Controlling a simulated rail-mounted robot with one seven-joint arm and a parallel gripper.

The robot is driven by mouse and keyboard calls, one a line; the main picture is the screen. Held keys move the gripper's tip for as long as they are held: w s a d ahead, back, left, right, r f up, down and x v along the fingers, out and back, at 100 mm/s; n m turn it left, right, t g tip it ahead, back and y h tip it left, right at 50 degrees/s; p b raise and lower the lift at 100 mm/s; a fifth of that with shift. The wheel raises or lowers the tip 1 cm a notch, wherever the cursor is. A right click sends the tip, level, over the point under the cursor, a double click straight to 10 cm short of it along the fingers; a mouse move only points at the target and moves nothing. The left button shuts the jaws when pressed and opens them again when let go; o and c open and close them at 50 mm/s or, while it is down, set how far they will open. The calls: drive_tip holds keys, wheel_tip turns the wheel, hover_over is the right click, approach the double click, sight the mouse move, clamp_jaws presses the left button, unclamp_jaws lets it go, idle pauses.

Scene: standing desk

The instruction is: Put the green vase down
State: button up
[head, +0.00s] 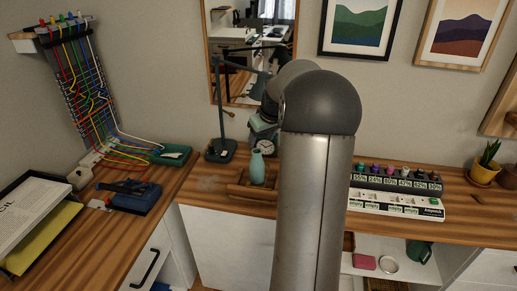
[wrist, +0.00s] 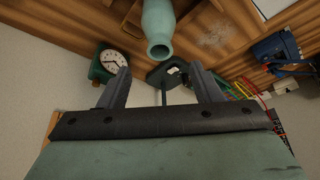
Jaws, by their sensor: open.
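The green vase (head: 257,168) stands upright at a wooden tray (head: 238,190) on the desk in the head view. I cannot tell whether it rests inside the tray or on its edge. In the wrist view the vase (wrist: 158,28) shows at the top, its round open mouth toward the camera. My gripper (wrist: 157,70) is open and empty, its two fingers spread apart. The vase lies beyond the fingertips in the picture, and no contact shows. In the head view my arm hides most of the gripper.
A green clock (head: 266,147) and a desk lamp (head: 220,148) stand behind the vase. A white rack with small bottles (head: 397,190) is to the right, near a potted plant (head: 486,165). Cables and a blue device (head: 135,195) lie left. Bare desk shows left of the tray.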

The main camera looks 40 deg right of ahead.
drive_tip(key=s+a+r+g, duration=0.1)
drive_tip(key=s+a, duration=0.3)
drive_tip(key=a, duration=0.7)
drive_tip(key=s+a+r+g, duration=0.1)
drive_tip(key=s+a, duration=0.3)
drive_tip(key=a, duration=0.6)
drive_tip(key=s+a+f+g, duration=0.1)
drive_tip(key=s+a+f, duration=0.2)
drive_tip(key=s+a, duration=0.3)
drive_tip(key=s+a+f+n+g, duration=0.1)
drive_tip(key=s+a+f, duration=0.2)
drive_tip(key=s+a, duration=0.4)
drive_tip(key=s, duration=0.6)
drive_tip(key=shift+a+f, duration=0.15)
drive_tip(key=shift+a, duration=0.15)
drive_tip(key=shift+d, duration=0.15)
